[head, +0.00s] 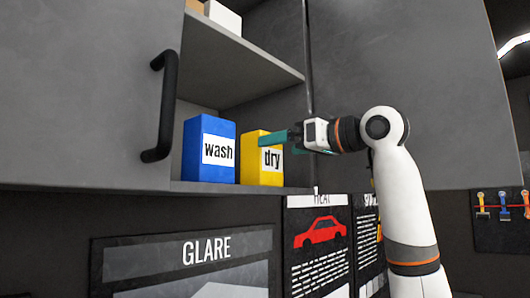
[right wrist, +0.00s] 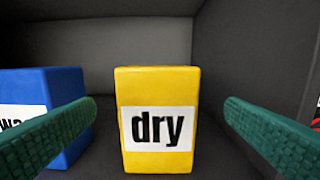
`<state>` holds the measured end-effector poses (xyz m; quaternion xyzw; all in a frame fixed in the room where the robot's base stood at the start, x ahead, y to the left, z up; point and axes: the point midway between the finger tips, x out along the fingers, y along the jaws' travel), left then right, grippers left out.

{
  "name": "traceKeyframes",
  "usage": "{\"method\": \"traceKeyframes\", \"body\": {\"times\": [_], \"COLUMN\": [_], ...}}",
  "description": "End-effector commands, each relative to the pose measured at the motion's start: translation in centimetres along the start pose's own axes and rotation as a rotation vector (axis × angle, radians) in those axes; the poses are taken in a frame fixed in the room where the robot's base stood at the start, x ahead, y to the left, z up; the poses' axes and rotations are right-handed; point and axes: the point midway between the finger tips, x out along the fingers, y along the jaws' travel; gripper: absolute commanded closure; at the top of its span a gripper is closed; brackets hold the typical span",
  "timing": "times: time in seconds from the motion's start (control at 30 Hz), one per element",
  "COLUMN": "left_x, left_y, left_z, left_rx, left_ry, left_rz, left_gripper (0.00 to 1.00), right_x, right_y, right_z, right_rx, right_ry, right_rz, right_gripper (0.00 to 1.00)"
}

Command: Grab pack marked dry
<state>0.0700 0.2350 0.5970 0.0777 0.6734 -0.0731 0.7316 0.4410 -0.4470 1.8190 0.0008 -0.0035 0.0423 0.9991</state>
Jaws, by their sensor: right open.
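The yellow pack marked "dry" (head: 261,172) stands upright on the lower shelf of the open cabinet in the head view. It also shows in the middle of the right wrist view (right wrist: 157,86). My right gripper (head: 283,137) reaches in from the right, in front of the yellow pack. Its green fingers (right wrist: 158,115) are open, one to each side of the pack in the right wrist view, with nothing between them held. I cannot tell how far the fingertips are from the pack. My left gripper is not in view.
The blue pack marked "wash" (head: 209,148) stands left of the yellow pack, close to the left finger in the wrist view. An upper shelf (head: 243,50) is above. A grey cabinet door with a dark handle (head: 160,106) is at left. Posters (head: 318,245) hang below.

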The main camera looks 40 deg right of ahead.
Motion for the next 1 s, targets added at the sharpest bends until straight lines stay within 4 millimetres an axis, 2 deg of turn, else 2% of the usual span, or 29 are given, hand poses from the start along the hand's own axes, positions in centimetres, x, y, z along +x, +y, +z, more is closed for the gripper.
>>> {"method": "traceKeyframes", "body": {"times": [0.17, 0.33, 0.5, 0.77, 1.0], "left_x": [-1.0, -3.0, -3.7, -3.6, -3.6], "left_y": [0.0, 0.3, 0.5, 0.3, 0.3], "left_z": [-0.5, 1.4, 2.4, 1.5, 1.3], "left_rx": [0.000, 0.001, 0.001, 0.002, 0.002], "left_ry": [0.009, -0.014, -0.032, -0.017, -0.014], "left_rz": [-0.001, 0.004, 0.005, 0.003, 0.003], "left_gripper": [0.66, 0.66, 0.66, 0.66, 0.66], "right_x": [1.4, 3.7, 5.6, 5.8, 5.8], "right_y": [0.1, 0.1, 0.1, 0.1, 0.1], "right_z": [0.3, 1.0, 0.7, 0.5, 0.5], "right_rx": [-0.001, -0.001, 0.000, 0.000, 0.000], "right_ry": [0.004, 0.005, 0.002, 0.001, 0.001], "right_rz": [0.000, 0.001, 0.001, 0.001, 0.001], "right_gripper": [0.06, 0.06, 0.06, 0.06, 0.44]}}
